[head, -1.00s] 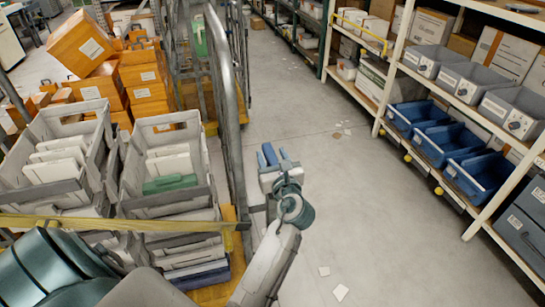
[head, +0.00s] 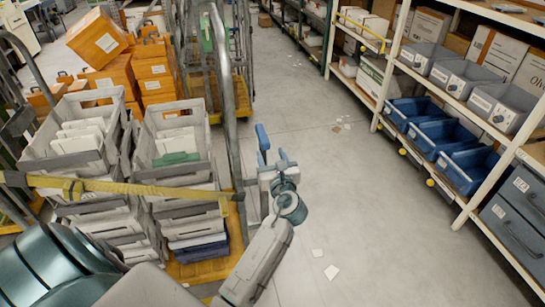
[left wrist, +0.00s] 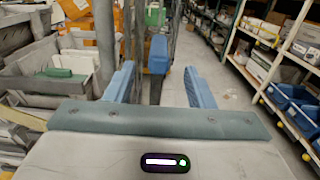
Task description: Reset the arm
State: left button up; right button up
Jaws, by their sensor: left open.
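My left gripper (head: 273,158) is in the middle of the head view, above the floor just right of the cart of grey totes. Its two blue fingers stand apart, pointing away from me. In the left wrist view the gripper (left wrist: 160,86) shows a finger on each side. An upright blue piece (left wrist: 158,55) shows between and beyond the fingers, apart from both. I cannot tell what it is or whether it belongs to the cart frame. My right gripper is not in view.
Grey totes (head: 72,160) stand stacked on a yellow-based cart at left, with a yellow strap (head: 130,188) across them. Orange boxes (head: 100,38) are piled behind. A rack with blue bins (head: 466,168) stands at right. The grey aisle floor (head: 360,210) is clear except for paper scraps.

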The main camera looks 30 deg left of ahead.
pick_arm(q)
notch_tip(320, 180, down, 25)
jog(key=s+d+n+g+h+b, duration=0.1)
jog(key=s+d+n+h+b, duration=0.15)
jog(key=h, duration=0.25)
jog(key=s+d+f+n+g+h+b, duration=0.1)
jog(key=s+f+n+g+h, duration=0.2)
jog(key=f, duration=0.6)
jog(key=s+d+f+n, duration=0.15)
jog(key=s+f, duration=0.25)
jog(key=f, duration=0.5)
jog(key=s+f+n+g+h+b, duration=0.1)
jog(key=s+f+n, duration=0.5)
jog(key=s, duration=0.8)
jog(key=s+f+n+g+h+b, duration=0.1)
jog(key=s+f+n, duration=0.5)
jog(key=s+f, duration=0.6)
jog(key=s+d+f+n+g+h+b, duration=0.1)
jog(key=s+f+n+g, duration=0.3)
jog(key=s+f, duration=0.5)
jog(key=s+n+h, duration=0.1)
jog(key=s+n, duration=0.1)
jog(key=s, duration=0.5)
jog(key=shift+f+n+g+h+b, duration=0.15)
jog(key=shift+n+g+h+b, duration=0.15)
jog(key=shift+n+g, duration=0.1)
jog(key=shift+s, duration=0.2)
jog(key=shift+c, duration=0.4)
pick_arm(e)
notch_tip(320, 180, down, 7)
